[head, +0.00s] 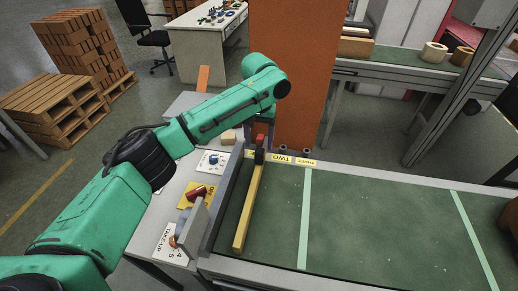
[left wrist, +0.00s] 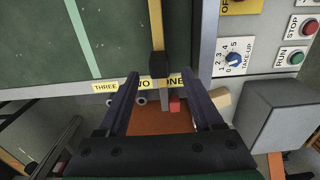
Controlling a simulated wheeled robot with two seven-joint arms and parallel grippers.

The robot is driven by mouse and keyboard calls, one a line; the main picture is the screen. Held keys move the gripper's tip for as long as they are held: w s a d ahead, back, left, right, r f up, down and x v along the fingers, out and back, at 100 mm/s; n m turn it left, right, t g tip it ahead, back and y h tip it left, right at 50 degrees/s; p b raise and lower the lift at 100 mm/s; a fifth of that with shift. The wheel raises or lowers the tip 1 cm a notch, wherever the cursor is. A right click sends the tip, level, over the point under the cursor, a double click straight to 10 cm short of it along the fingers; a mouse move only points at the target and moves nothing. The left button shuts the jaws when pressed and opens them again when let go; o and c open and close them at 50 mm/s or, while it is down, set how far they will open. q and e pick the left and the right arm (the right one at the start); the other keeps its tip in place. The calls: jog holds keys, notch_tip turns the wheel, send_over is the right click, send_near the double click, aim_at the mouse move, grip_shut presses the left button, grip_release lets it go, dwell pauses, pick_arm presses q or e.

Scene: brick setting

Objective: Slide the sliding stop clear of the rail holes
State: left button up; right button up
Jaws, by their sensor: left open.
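The sliding stop is a long yellow bar (head: 247,212) lying across the green belt, with a black block (head: 260,155) at its far end. In the left wrist view the bar (left wrist: 157,25) runs up from the black block (left wrist: 158,66). A red piece (left wrist: 174,104) sits beside the block, at the rail (left wrist: 205,82) with labels ONE, TWO and THREE. My left gripper (left wrist: 160,76) is open, its fingers on either side of the block in the picture; contact cannot be told. Grey round parts (left wrist: 140,101) show near TWO. The rail holes are not clearly visible. My right gripper is out of view.
An orange pillar (head: 292,75) stands behind the rail. A grey box (left wrist: 280,110) is close to my gripper's right.

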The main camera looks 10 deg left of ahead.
aim_at(260, 150)
pick_arm(q)
jog(key=f, duration=0.5)
jog(key=shift+w+d+f+p, duration=0.1)
jog(key=shift+w+f+p, duration=0.05)
jog(key=shift+w+p, duration=0.15)
jog(key=shift+f, duration=0.15)
jog(key=shift+s, duration=0.15)
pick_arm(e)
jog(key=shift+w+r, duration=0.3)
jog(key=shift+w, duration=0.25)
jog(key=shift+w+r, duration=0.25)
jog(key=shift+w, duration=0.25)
pick_arm(q)
grip_shut()
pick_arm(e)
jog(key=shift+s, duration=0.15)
